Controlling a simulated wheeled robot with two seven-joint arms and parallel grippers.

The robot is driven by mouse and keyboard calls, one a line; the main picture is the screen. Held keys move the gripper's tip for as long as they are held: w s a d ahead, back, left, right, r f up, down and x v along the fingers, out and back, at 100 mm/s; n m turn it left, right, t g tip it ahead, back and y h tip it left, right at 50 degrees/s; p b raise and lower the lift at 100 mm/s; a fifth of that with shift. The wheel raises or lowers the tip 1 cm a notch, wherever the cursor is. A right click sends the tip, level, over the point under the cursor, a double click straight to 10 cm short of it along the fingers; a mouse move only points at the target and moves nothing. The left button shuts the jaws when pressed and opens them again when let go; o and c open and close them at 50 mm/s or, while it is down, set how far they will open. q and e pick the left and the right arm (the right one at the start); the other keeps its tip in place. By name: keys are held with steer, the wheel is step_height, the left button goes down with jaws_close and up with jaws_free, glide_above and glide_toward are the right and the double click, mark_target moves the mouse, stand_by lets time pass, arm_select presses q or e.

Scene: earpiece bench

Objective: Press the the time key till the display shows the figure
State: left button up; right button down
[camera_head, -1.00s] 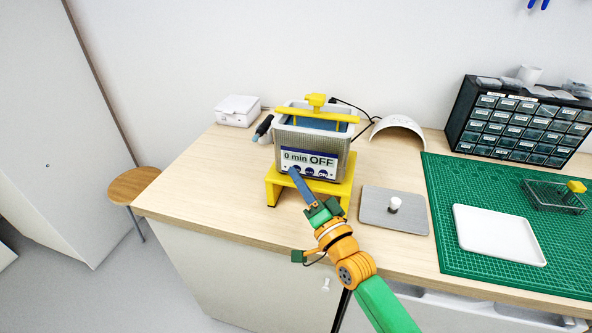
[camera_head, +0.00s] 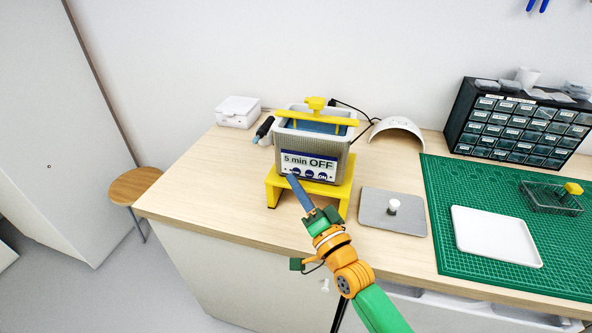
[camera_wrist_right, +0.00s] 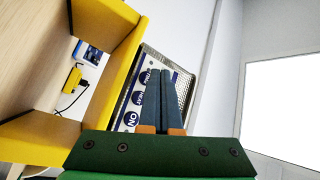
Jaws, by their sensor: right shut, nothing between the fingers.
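The ultrasonic cleaner (camera_head: 308,153) is a steel box with a front panel, standing on a yellow stand (camera_head: 342,192). Its display (camera_head: 308,161) reads "5 min OFF". A row of round blue keys (camera_head: 310,175) runs below the display. In the wrist view the fingers (camera_wrist_right: 157,73) partly cover the panel near the far key. I cannot tell whether they touch it. My left gripper is out of view.
A grey plate with a white knob (camera_head: 393,208) lies right of the stand. A white tray (camera_head: 497,237) and a wire basket (camera_head: 551,199) are on the green mat (camera_head: 448,190). A drawer cabinet (camera_head: 518,125) stands behind.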

steer(key=s+p, duration=0.1)
steer(key=s+a+p, duration=0.1)
steer(key=s, duration=0.1)
steer(key=s+p, duration=0.1)
steer(key=shift+s+a, duration=0.25)
steer(key=shift+s, duration=0.1)
stand_by(0.6)
